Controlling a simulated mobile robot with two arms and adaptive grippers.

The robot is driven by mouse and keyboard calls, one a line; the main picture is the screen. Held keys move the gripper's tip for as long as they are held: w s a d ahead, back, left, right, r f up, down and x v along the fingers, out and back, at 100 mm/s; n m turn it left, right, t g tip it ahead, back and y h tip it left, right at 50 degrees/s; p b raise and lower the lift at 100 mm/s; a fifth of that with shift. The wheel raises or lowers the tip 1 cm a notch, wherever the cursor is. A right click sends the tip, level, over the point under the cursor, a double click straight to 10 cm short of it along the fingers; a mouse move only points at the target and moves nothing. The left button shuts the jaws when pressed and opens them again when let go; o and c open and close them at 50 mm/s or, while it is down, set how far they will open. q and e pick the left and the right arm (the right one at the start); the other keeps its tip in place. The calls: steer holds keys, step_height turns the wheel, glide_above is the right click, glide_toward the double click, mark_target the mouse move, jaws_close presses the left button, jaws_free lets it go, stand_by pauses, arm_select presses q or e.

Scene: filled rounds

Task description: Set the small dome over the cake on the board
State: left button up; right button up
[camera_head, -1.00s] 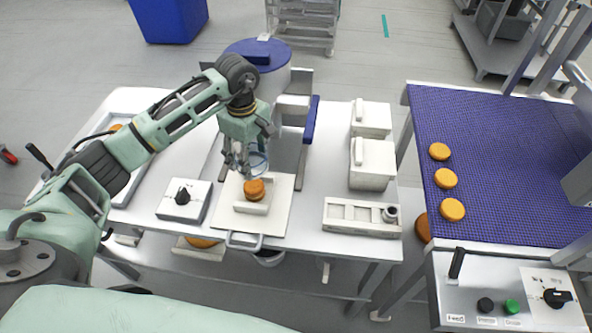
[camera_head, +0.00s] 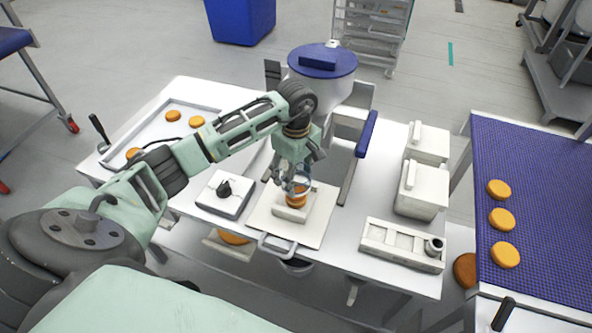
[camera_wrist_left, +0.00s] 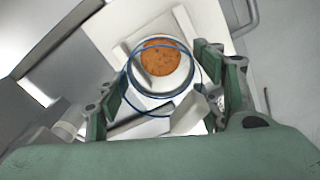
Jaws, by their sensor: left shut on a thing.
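The small dome is clear with blue rims; it is in my left gripper (camera_head: 294,176), which is shut on it. In the wrist view the dome (camera_wrist_left: 118,72) hangs between the fingers (camera_wrist_left: 160,98). The orange-brown cake (camera_head: 296,199) sits on a low white block on the white board (camera_head: 316,217). The dome overlaps the cake's top in the head view. In the wrist view the cake (camera_wrist_left: 160,62) shows through the far part of the dome's ring, off its centre. I cannot tell the gap between rim and cake. My right gripper is not in view.
A switch box (camera_head: 223,193) stands left of the board. A tray (camera_head: 205,112) with several cakes lies at the back left. White lidded boxes (camera_head: 421,188) and a compartment rack (camera_head: 400,247) stand at the right. A blue-lidded drum (camera_head: 340,62) is behind the table.

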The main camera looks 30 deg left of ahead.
arm_select(q)
steer(key=shift+f+b, duration=0.4)
steer(key=shift+f, duration=0.55)
step_height(320, 180, down, 3)
steer(key=b, duration=0.2)
steer(key=shift+f+b, duration=0.1)
steer(key=shift+b, duration=0.3)
steer(key=shift+f+b, duration=0.75)
steer(key=shift+f, duration=0.1)
steer(key=shift+s+f, duration=0.15)
steer(key=shift+f, duration=0.05)
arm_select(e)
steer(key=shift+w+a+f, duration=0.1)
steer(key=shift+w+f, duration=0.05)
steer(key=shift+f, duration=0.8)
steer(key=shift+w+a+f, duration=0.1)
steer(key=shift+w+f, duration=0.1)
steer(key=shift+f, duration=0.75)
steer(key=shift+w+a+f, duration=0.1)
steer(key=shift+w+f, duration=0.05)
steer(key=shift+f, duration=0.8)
